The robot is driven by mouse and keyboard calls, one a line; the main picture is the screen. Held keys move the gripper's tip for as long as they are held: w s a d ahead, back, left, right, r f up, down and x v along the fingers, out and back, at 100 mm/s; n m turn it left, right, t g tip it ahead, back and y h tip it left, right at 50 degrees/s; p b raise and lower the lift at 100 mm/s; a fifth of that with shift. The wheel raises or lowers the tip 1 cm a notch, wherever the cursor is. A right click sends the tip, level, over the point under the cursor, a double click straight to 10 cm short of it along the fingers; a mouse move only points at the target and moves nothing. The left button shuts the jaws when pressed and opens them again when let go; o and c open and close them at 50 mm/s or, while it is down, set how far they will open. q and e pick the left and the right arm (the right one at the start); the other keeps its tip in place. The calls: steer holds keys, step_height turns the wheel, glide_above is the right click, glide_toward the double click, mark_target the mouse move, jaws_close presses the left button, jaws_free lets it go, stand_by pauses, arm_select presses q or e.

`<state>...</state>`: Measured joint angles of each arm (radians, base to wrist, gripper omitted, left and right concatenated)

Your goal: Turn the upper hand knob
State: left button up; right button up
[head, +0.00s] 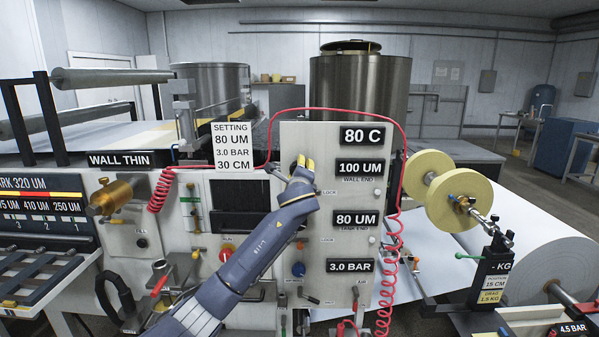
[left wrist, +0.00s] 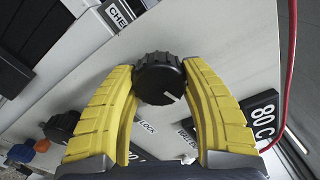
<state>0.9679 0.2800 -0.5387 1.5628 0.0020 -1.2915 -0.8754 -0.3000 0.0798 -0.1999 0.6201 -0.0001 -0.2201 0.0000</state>
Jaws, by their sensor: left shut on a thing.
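The upper hand knob (left wrist: 160,76) is black and ridged, with a white mark near its lower right edge in the left wrist view. It sits on the pale control panel (head: 330,135). My left gripper (head: 304,164) reaches the upper left of this panel. In the left wrist view its two yellow fingers (left wrist: 158,90) are shut on the knob, one on each side. The gripper and arm hide most of the knob in the head view. My right gripper is not in view.
The panel carries an 80 C display (head: 362,136), a 100 UM display (head: 361,168) and an 80 UM display (head: 357,219). A blue knob (head: 298,269) sits lower down. A red coiled hose (head: 391,260) hangs along the right side. A yellow roller (head: 452,203) stands farther right.

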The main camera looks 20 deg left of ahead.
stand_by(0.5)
arm_select(q)
steer(key=o, duration=1.3)
steer(key=shift+c, duration=0.2)
steer(key=v, duration=1.2)
steer(key=shift+d+f, duration=0.1)
